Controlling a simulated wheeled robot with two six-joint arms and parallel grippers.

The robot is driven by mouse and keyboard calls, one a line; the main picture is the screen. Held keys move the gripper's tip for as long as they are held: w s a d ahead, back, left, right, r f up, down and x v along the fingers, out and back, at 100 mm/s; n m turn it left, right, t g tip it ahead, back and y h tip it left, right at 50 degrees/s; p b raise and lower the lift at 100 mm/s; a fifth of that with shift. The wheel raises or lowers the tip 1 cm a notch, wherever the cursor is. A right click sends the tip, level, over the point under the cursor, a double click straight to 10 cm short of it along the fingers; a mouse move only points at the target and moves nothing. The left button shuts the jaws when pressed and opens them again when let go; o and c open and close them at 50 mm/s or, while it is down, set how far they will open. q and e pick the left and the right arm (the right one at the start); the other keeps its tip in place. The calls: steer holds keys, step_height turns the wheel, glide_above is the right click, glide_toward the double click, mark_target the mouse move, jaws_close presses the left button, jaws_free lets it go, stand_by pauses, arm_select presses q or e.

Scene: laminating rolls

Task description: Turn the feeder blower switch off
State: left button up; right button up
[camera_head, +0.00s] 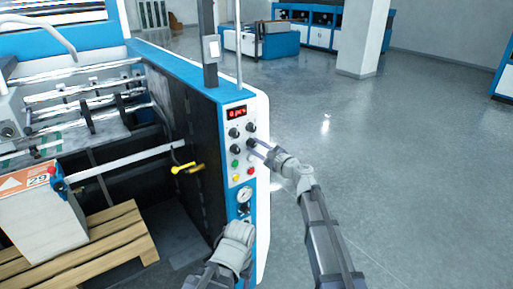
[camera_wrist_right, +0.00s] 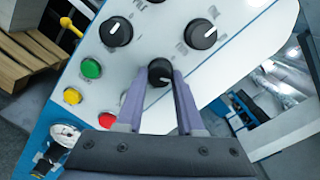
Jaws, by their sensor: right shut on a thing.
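The control panel (camera_head: 240,165) is on the end of the blue and white machine, with several black rotary knobs below a red display. My right gripper (camera_head: 258,147) is shut on one black knob (camera_head: 250,142), the lower right one in the head view.
Green (camera_wrist_right: 91,69), yellow (camera_wrist_right: 73,96) and red (camera_wrist_right: 107,120) buttons sit close to the held knob. Other knobs (camera_wrist_right: 116,32) are beside it. A gauge (camera_head: 243,195) is lower down. A yellow-handled lever (camera_head: 188,168) and a pallet (camera_head: 85,250) are left. The floor right is clear.

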jaws_close()
steer(key=shift+n, duration=0.4)
steer(key=n+p, duration=0.1)
steer(key=n, duration=0.3)
steer(key=shift+r+n, duration=0.1)
steer(key=shift+n, duration=0.3)
steer(key=n+h, duration=0.1)
steer(key=n, duration=0.4)
steer(key=shift+s+n+p, duration=0.1)
steer(key=shift+n+p, duration=0.25)
steer(key=shift+n, duration=0.05)
steer(key=o, duration=1)
jaws_free()
steer(key=shift+c, duration=0.2)
